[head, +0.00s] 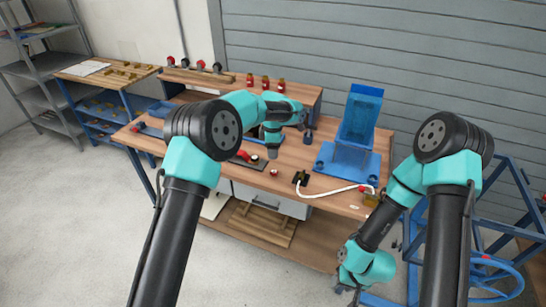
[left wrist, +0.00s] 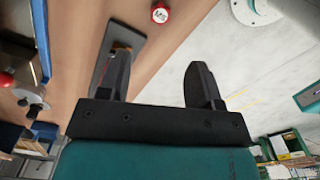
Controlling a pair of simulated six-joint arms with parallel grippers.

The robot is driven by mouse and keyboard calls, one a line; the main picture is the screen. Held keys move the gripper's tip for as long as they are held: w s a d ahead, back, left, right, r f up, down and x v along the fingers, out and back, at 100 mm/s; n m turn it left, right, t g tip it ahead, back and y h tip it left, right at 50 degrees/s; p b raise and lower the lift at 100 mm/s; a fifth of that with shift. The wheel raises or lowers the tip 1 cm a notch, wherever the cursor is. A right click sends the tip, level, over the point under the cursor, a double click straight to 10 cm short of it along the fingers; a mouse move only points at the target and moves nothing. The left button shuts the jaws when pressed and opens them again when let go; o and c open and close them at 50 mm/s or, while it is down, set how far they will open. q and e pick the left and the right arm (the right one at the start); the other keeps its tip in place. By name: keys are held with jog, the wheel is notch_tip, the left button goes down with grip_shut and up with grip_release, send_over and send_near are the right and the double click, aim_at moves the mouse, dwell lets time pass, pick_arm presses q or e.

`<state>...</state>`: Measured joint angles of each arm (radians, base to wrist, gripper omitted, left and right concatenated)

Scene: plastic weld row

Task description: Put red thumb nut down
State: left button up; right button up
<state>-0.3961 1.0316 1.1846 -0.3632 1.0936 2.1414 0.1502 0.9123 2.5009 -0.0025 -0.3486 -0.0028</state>
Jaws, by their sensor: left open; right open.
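A small red thumb nut (head: 274,173) with a pale marked top lies on the wooden bench near its front edge. It also shows at the top of the left wrist view (left wrist: 160,12), beyond the fingertips and apart from them. My left gripper (head: 273,154) is above the bench just behind the nut in the head view. In the left wrist view its two dark fingers (left wrist: 158,62) are spread with nothing between them. My right gripper (head: 345,286) hangs low in front of the bench at the right, holding nothing visible; its fingers are small there.
A dark plate (left wrist: 108,68) lies beside the nut. A blue machine (head: 358,125) stands on the bench at the right, with a white hose (head: 325,195) in front. Bare bench shows around the nut.

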pick_arm(q)
jog(key=shift+r, duration=0.3)
jog(key=shift+f, duration=0.1)
dwell(0.3)
